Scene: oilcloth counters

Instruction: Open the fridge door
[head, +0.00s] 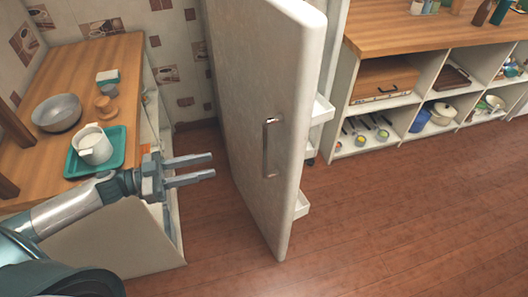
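The fridge door (253,90) is a pale, tall panel in the middle of the head view. It stands swung open, with its edge toward me and door shelves (302,205) showing on its right side. A metal handle (268,148) is on its left face. My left gripper (212,167) is left of the door, pointing right toward the handle. Its two fingers are apart with nothing between them, and it appears clear of the handle. The fridge's inside is mostly hidden behind the door. My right gripper is not in view.
A wooden counter (122,60) at left holds a grey bowl (57,113) and a teal tray (112,160) with a white pitcher (93,146). An open shelf unit (408,117) with pots and utensils stands at right. The wooden floor (400,220) at right is clear.

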